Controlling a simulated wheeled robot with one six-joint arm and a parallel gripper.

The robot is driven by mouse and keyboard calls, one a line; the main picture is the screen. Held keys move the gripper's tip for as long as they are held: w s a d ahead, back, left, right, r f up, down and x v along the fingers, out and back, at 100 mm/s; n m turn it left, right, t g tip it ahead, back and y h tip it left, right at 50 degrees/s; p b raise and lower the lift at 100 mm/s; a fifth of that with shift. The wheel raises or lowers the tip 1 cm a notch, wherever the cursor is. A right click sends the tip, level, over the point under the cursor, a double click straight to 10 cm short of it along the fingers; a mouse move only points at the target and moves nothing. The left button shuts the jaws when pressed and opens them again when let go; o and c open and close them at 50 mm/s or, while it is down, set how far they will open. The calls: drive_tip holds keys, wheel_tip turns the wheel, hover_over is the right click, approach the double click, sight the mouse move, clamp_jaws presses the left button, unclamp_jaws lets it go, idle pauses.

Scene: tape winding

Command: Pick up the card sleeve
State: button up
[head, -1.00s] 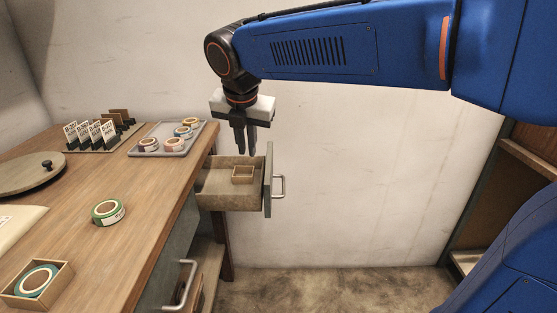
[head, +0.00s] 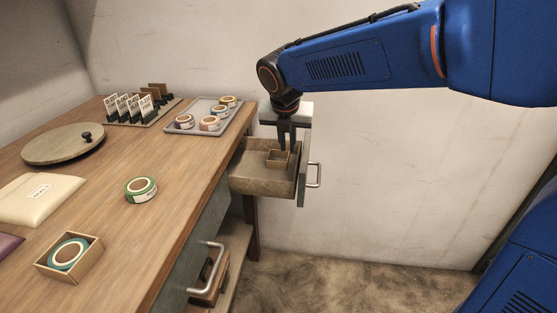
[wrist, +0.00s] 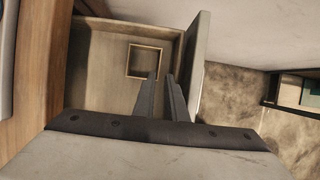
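The card sleeve (head: 277,160) looks like a small square tan frame standing in the open drawer (head: 258,182). In the wrist view the sleeve (wrist: 130,62) lies on the drawer floor near the far wall, and it looks empty. My gripper (head: 287,148) points down over the drawer, with its fingertips close to the sleeve in the head view. In the wrist view my gripper (wrist: 161,76) has its two dark fingers apart with nothing between them. The fingertips appear to the right of and below the sleeve there; whether they touch it cannot be told.
The drawer front (head: 304,170) stands to the right of my fingers, and the wooden worktop (head: 180,158) to the left. The worktop holds a grey tray (head: 175,129) of tape rolls, a green tape roll (head: 141,190) and a boxed teal roll (head: 68,253). A wall is behind.

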sight(288, 154)
drive_tip(key=shift+w+x, duration=0.1)
drive_tip(key=shift+x, duration=1.55)
drive_tip(key=shift+w+x, duration=0.15)
drive_tip(key=shift+x, duration=1.45)
drive_tip(key=shift+r, duration=0.15)
clamp_jaws()
wheel_tip(288, 154, up, 10)
drive_tip(key=shift+s+a, duration=0.1)
